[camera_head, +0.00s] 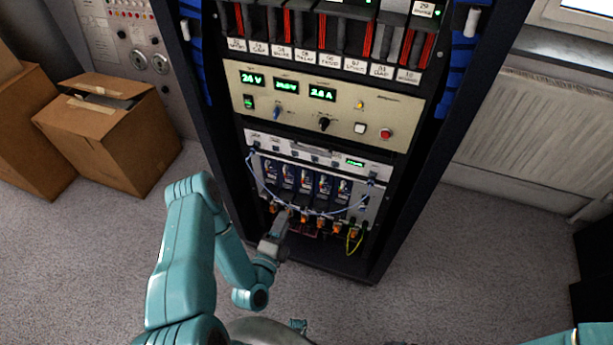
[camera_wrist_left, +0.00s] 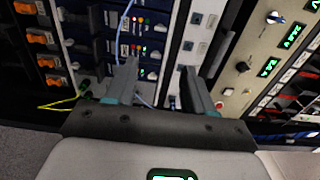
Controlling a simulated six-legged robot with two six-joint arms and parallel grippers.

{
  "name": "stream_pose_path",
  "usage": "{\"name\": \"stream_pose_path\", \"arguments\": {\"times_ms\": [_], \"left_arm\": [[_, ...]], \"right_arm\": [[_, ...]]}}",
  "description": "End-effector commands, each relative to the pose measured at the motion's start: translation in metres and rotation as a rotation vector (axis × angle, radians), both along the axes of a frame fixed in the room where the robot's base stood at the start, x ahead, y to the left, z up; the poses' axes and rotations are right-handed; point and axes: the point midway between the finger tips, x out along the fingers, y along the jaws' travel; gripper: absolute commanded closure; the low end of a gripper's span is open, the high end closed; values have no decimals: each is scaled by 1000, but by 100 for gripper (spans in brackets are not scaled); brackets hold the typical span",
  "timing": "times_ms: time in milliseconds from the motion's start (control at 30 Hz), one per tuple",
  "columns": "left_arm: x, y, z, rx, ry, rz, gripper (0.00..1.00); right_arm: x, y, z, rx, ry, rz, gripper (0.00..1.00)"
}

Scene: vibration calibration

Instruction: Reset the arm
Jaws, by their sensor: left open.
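My left gripper (camera_head: 284,222) is in front of the lower part of an equipment rack (camera_head: 408,190), by a row of orange connectors. In the left wrist view my left gripper (camera_wrist_left: 158,80) has its two fingers apart, with no object clearly held between them. Beyond the fingers are a module panel with small lit indicators (camera_wrist_left: 138,25) and a thin pale blue cable (camera_wrist_left: 124,30). I cannot tell whether the fingers touch the panel or the cable. My teal left arm (camera_head: 190,250) comes in from the left of the head view. My right gripper does not show.
A beige power panel (camera_head: 320,100) with green displays sits above the lower modules. A yellow-green cable (camera_head: 354,240) hangs at the rack's lower right. Cardboard boxes (camera_head: 110,135) stand left, a radiator (camera_head: 545,130) right. Grey carpet (camera_head: 450,270) is clear at right.

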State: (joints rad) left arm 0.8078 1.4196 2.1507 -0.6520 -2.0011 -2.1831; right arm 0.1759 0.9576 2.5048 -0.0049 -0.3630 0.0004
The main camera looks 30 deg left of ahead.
Motion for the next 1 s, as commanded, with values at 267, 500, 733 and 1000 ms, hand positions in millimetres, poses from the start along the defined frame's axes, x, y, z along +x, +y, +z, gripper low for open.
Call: {"name": "stream_pose_path", "arguments": {"times_ms": [267,500,733,1000], "left_arm": [[9,-10,15,5,-18,-32,47],[62,-65,121,67,-105,-211,47],[71,-152,141,-390,305,-400,47],[-31,-186,88,-1209,947,99,47]], "right_arm": [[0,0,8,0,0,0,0],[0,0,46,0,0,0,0],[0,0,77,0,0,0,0],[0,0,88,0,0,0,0]]}}
